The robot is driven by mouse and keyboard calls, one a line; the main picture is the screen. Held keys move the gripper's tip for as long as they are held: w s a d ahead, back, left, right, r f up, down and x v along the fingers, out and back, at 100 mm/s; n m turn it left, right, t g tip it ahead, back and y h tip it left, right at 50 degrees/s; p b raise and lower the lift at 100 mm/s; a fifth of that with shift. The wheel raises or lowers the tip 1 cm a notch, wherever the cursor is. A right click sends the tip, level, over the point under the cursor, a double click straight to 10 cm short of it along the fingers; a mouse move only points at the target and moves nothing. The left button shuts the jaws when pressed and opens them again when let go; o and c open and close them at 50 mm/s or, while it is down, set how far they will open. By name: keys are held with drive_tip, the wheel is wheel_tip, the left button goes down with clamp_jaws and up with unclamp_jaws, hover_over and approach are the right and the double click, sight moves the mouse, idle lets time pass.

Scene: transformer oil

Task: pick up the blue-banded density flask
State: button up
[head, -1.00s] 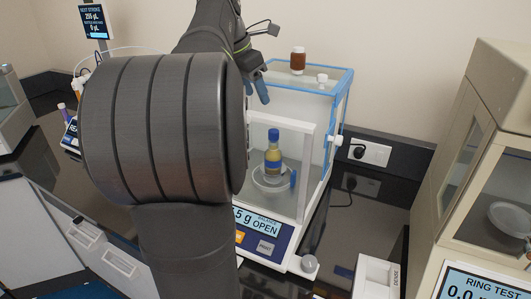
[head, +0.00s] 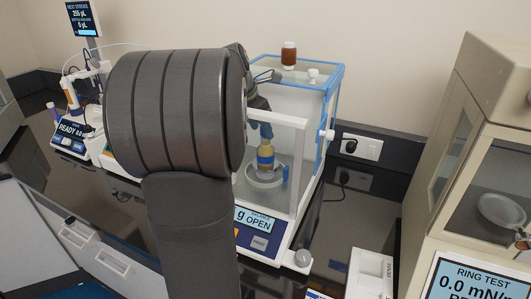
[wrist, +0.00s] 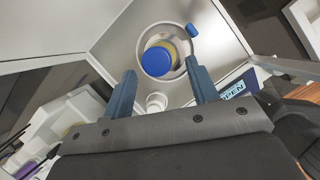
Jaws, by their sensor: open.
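The blue-banded density flask (head: 265,158) stands upright on the round pan (head: 268,180) inside the glass balance (head: 290,212), whose screen reads OPEN. It has a yellowish body with a blue band. In the wrist view its blue cap (wrist: 157,62) faces the camera, between the two blue fingertips. My gripper (wrist: 161,68) is open, with the fingers on either side of the cap and a gap visible on each side. In the head view my gripper (head: 263,128) is at the flask's top, where finger and cap are hard to tell apart.
A brown bottle (head: 289,54) and a white knob (head: 313,75) are on top of the balance. Blue-edged glass walls close around my gripper. A beige ring test cabinet (head: 480,170) stands at right. A dispenser with a screen (head: 72,135) stands at left.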

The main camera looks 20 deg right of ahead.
drive_tip(key=x, duration=0.3)
drive_tip(key=shift+f, duration=0.35)
clamp_jaws()
drive_tip(key=shift+r, duration=0.15)
wheel_tip(320, 180, up, 10)
drive_tip(key=shift+f, duration=0.1)
